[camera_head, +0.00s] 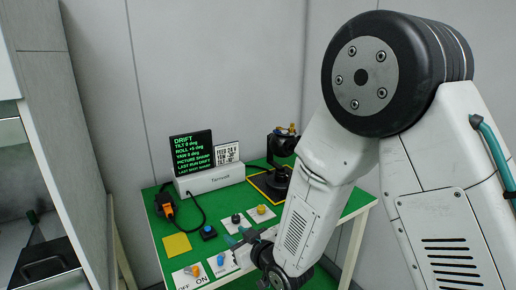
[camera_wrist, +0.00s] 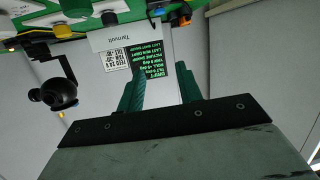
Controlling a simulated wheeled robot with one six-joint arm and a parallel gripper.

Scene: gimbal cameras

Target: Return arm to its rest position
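My white arm reaches down from the upper right in the head view, over the right part of the green table (camera_head: 160,238). My gripper (camera_head: 238,238) is low over the front of the table, by the small switch panels. In the wrist view my gripper (camera_wrist: 160,85) shows two teal fingers standing apart with nothing between them. The wrist picture is upside down. My arm hides the table's right part and part of the front in the head view.
A white console with a dark green-text screen (camera_head: 192,153) stands at the back. A black gimbal camera (camera_head: 279,145) stands right of it. A handheld orange-and-black device (camera_head: 166,204), a blue button (camera_head: 208,232) and a yellow pad (camera_head: 177,245) lie left. A grey cabinet (camera_head: 50,130) stands left.

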